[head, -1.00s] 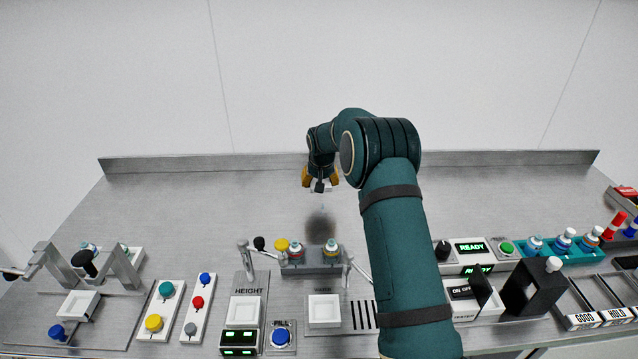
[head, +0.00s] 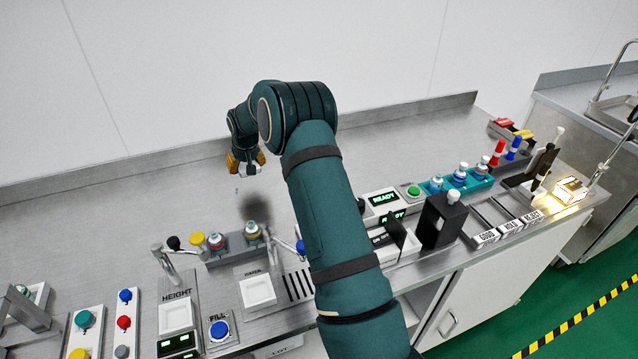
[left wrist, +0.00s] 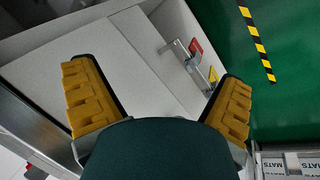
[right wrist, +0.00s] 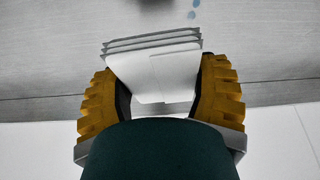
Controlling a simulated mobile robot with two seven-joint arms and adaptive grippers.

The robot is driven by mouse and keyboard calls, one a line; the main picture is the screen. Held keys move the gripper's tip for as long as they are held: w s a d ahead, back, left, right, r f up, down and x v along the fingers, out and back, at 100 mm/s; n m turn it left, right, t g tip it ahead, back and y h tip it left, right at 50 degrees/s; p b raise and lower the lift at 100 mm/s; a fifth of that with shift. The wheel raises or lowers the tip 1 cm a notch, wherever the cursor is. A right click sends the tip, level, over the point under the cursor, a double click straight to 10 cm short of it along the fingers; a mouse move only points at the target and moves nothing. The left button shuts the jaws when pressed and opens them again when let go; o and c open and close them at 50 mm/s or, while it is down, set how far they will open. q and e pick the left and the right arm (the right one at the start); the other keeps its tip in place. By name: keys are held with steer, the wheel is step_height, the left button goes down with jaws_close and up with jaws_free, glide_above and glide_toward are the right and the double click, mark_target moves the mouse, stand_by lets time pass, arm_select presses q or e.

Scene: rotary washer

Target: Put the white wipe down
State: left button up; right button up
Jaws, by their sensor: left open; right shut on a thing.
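The white wipe (right wrist: 155,75) is a folded, layered white pad. In the right wrist view it sits between the yellow fingers of my right gripper (right wrist: 160,95), which is shut on it. In the head view my right gripper (head: 245,162) is above the back of the steel bench, with a small part of the white wipe (head: 262,157) showing; a dark shadow lies on the bench below. My left gripper (left wrist: 158,100) is open and empty in the left wrist view, in front of pale cabinet panels and a green floor.
Below the gripper the steel bench (head: 370,140) is clear, with small blue spots on it (right wrist: 193,10). Along the front stand a vial rack (head: 235,252), a height station (head: 177,317), a fill button (head: 219,331), a black stand (head: 437,222) and a teal vial rack (head: 470,185).

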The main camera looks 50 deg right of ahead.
steer(key=shift+n, duration=0.7)
steer(key=s+d, duration=0.4)
steer(key=d, duration=0.1)
steer(key=s+d+b, duration=0.1)
steer(key=s+d, duration=0.4)
steer(key=shift+s+d+r, duration=0.2)
steer(key=shift+s+d, duration=0.05)
steer(key=shift+s, duration=0.05)
steer(key=s+d+r+n+y+b, duration=0.1)
steer(key=s+d+r+n, duration=0.1)
steer(key=s+d, duration=0.5)
steer(key=f, duration=0.3)
steer(key=f+b, duration=0.1)
steer(key=f, duration=0.2)
steer(key=s+a+f, duration=0.1)
steer(key=f, duration=0.2)
steer(key=shift+f+b, duration=0.25)
steer(key=shift+b, duration=0.1)
steer(key=shift+f, duration=0.2)
steer(key=o, duration=1.2)
steer(key=shift+r, duration=0.1)
